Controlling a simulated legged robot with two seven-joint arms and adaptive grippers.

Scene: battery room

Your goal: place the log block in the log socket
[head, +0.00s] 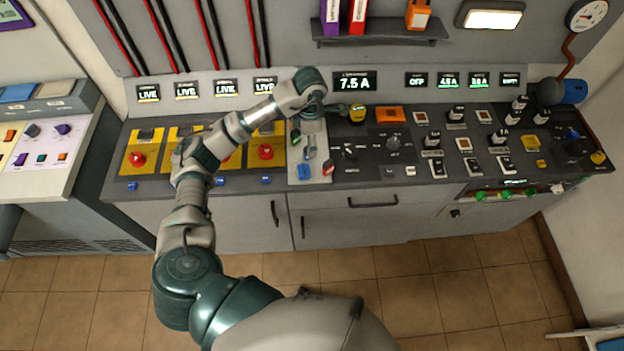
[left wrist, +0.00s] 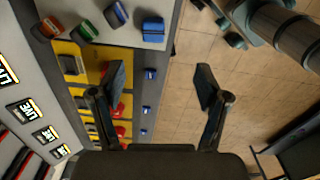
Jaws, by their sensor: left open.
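No label reading "log" is legible on any block or socket, so I cannot tell which are the log block and log socket. A pale tray (head: 311,182) on the console holds small coloured pieces: a green one (head: 295,135), a blue one (head: 305,172) and a red one (head: 328,169). The blue piece (left wrist: 153,30) and green piece (left wrist: 84,28) also show in the left wrist view. My left gripper (left wrist: 162,80) is open, with nothing visible between its fingers. In the head view its wrist is above the tray's back end, and its fingers are hard to make out. My right gripper is out of view.
Yellow panels with red buttons (head: 265,152) lie left of the tray. Dark panels with knobs (head: 393,143) and switches lie right. LIVE displays (head: 227,88) and a 7.5 A display (head: 354,82) line the back. Tiled floor (head: 400,270) is clear in front.

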